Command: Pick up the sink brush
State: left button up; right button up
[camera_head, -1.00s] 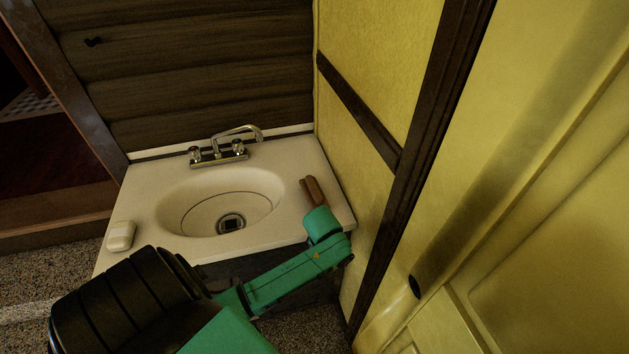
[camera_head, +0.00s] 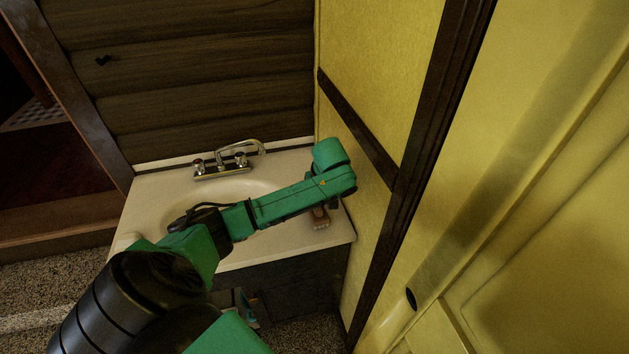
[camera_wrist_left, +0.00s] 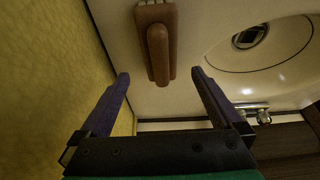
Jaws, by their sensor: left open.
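The sink brush, brown and wood-like with a rounded handle on its back, lies on the counter right of the basin. In the head view only its near end (camera_head: 320,218) shows below my left arm. In the left wrist view the brush (camera_wrist_left: 158,42) is at the top centre. My left gripper (camera_wrist_left: 160,75) is open, with its two dark fingers spread wide and the brush's lower end near the gap between the tips. I cannot tell the height of the fingertips above the counter. In the head view my arm hides most of the gripper. My right gripper is not in view.
The cream sink counter (camera_head: 285,242) has a basin, partly hidden by my arm, and a chrome faucet (camera_head: 222,163) at the back. A yellow wall (camera_head: 365,185) stands close along the counter's right edge.

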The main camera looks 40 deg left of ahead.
pick_arm(q)
jog(key=p+x, duration=0.1)
jog(key=x, duration=0.7)
jog(key=shift+s+f, duration=0.1)
jog(key=shift+f, duration=0.15)
grip_shut()
dwell(0.4)
jog(key=shift+r, duration=0.1)
